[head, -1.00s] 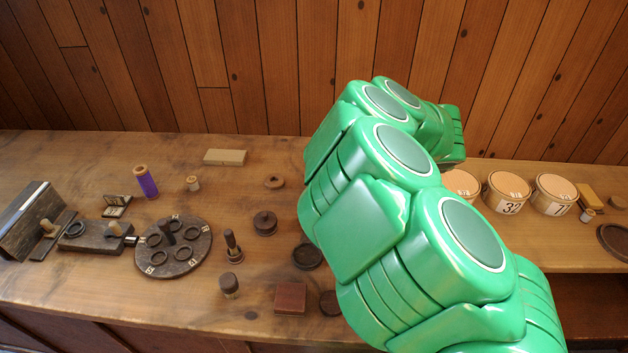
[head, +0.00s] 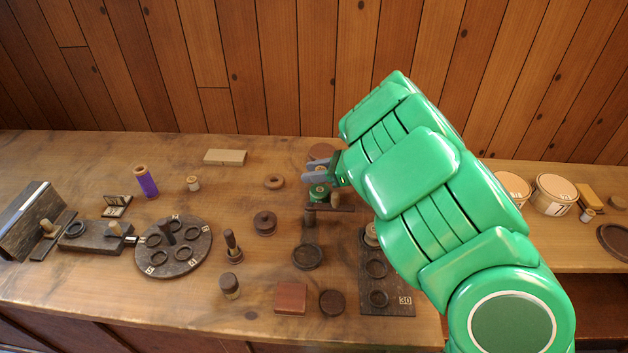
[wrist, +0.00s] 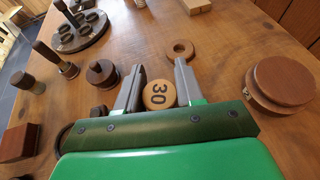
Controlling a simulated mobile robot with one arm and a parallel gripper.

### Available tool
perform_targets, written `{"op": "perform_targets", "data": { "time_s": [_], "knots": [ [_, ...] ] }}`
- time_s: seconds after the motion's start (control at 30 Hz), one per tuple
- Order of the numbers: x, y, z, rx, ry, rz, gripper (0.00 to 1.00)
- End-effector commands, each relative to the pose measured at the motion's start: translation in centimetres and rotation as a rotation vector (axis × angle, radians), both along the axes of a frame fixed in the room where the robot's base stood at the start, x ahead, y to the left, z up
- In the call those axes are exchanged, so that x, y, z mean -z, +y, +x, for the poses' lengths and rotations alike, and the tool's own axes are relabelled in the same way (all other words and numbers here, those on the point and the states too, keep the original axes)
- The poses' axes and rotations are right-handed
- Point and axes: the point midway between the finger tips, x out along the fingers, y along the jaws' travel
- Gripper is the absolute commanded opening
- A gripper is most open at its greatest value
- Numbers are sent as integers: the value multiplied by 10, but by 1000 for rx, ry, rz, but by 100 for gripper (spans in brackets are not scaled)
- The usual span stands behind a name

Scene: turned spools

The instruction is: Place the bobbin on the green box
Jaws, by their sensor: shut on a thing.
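The bobbin (head: 318,193) shows in the head view as a small spool with green thread, partly hidden by my gripper. In the wrist view its pale round end (wrist: 158,95), marked 30, sits between the two grey fingers. My gripper (head: 314,174) is shut on it, fingers pointing left; the fingers also show in the wrist view (wrist: 157,88). Whether the bobbin touches anything below cannot be told. I see no green box in either view; part of the bench is hidden behind my green arm.
A dark board with ring recesses (head: 388,306), marked 30, lies in front of my arm. A dark capped spool (head: 265,223), a wooden ring (head: 274,182) and a round dark disc board (head: 174,263) stand left. Pale tubs (head: 553,195) stand right. Bench is clear near the pale block (head: 225,157).

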Motion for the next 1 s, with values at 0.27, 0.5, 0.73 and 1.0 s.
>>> {"op": "perform_targets", "data": {
  "time_s": [0.27,0.5,0.73,1.0],
  "knots": [
    [9,2,4,-1,2,2,8],
    [32,2,4,0,3,1,8],
    [36,2,4,-1,0,-1,8],
    [39,1,4,0,-1,-1,8]
  ]
}}
